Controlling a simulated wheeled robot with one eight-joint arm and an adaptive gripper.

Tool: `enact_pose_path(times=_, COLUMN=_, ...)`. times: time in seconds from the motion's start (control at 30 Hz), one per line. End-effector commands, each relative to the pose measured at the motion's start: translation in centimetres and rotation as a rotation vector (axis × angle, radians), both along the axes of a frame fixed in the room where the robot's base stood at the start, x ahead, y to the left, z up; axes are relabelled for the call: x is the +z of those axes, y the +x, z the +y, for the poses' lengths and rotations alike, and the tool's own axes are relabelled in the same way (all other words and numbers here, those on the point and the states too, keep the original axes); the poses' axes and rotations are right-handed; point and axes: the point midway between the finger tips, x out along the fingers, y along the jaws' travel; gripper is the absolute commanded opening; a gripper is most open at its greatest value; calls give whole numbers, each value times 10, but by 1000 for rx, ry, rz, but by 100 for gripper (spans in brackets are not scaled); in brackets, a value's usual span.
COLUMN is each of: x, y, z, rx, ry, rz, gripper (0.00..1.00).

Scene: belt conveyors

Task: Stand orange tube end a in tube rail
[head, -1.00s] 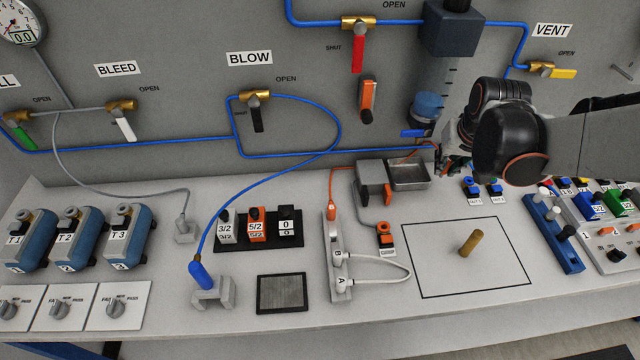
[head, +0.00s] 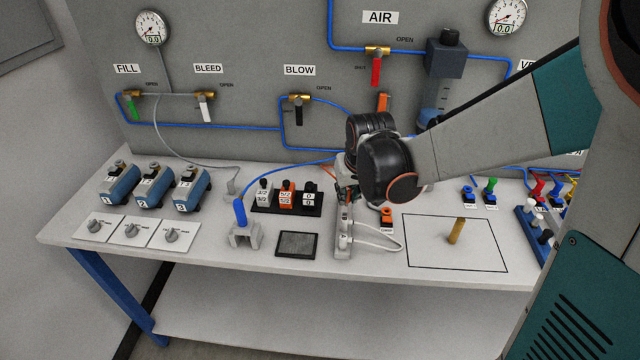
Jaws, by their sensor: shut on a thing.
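The tube rail (head: 343,252) is a narrow light-grey block on the bench, left of the outlined square. A white looped tube has its ends in the front of the rail. My gripper (head: 345,198) is over the rear part of the rail, pointing down, and hides that part. It is shut on the orange tube end, which is mostly hidden by the fingers. A short stretch of orange tube (head: 326,169) shows just left of the gripper. I cannot tell whether the held end touches the rail or is above it.
Left of the rail are a dark pad (head: 297,258), a black rack (head: 270,209) of valve blocks and a blue tube end (head: 239,212) in a grey holder. To the right, a brown peg (head: 456,231) stands inside the outlined square. An orange-topped block (head: 386,216) is close to the rail.

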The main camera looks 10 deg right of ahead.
Motion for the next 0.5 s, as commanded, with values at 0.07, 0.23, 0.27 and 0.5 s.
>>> enact_pose_path(times=0.07, x=10, y=9, z=-1, rx=-4, ry=-1, rz=-1, gripper=0)
enact_pose_path(times=0.23, x=8, y=18, z=-1, rx=-9, ry=-1, rz=-1, gripper=0)
enact_pose_path(times=0.27, x=7, y=19, z=-1, rx=-10, ry=0, rz=-1, gripper=0)
enact_pose_path(times=0.5, x=-2, y=21, z=-2, rx=-12, ry=0, rz=-1, gripper=0)
